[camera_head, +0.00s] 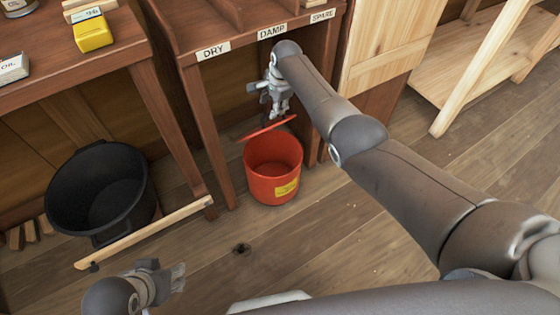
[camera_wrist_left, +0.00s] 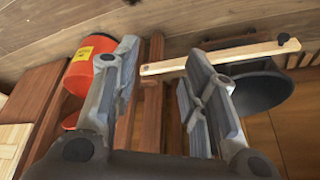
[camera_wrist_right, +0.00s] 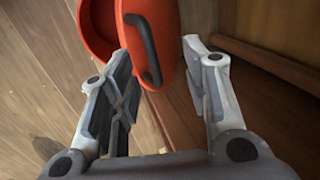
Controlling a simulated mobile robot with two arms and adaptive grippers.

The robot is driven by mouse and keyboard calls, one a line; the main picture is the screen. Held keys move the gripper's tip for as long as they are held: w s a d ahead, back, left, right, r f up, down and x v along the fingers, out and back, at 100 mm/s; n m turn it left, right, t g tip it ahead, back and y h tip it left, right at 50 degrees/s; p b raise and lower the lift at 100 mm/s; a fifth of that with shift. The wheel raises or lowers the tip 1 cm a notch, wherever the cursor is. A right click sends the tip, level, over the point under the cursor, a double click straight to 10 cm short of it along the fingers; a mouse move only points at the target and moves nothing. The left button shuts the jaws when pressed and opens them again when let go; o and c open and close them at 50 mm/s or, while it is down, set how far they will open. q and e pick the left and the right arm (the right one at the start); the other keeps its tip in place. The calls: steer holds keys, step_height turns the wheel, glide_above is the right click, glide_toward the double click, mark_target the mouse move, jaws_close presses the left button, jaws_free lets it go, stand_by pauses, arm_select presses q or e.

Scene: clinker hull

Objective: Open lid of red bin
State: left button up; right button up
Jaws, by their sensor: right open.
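The red bin (camera_head: 272,183) with a yellow label stands on the floor under the DAMP end of the wooden bench. Its red lid (camera_head: 268,128) is tilted up at the back, and the bin's mouth shows open. In the right wrist view the lid (camera_wrist_right: 170,30) has a dark handle (camera_wrist_right: 148,52). My right gripper (camera_head: 277,114) is just above the lid. Its fingers are apart, and the handle shows between and beyond them, not clamped. My left gripper (camera_head: 180,278) is low at the front left, open and empty. The bin also shows in the left wrist view (camera_wrist_left: 85,70).
A black tub (camera_head: 100,195) stands left of the bin, with a wooden bar (camera_head: 140,235) across its front. Bench legs flank the bin closely. A yellow box (camera_head: 93,34) lies on the left table. The plank floor in front is mostly clear.

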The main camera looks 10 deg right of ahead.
steer(key=shift+r, duration=0.1)
steer(key=shift+s+r+p, duration=0.1)
steer(key=shift+r+p, duration=0.2)
steer(key=shift+p, duration=0.2)
arm_select(q)
step_height(320, 180, down, 7)
steer(key=g+p, duration=0.1)
steer(key=p, duration=0.2)
arm_select(e)
steer(key=shift+v, duration=0.85)
arm_select(q)
steer(key=shift+w, duration=0.1)
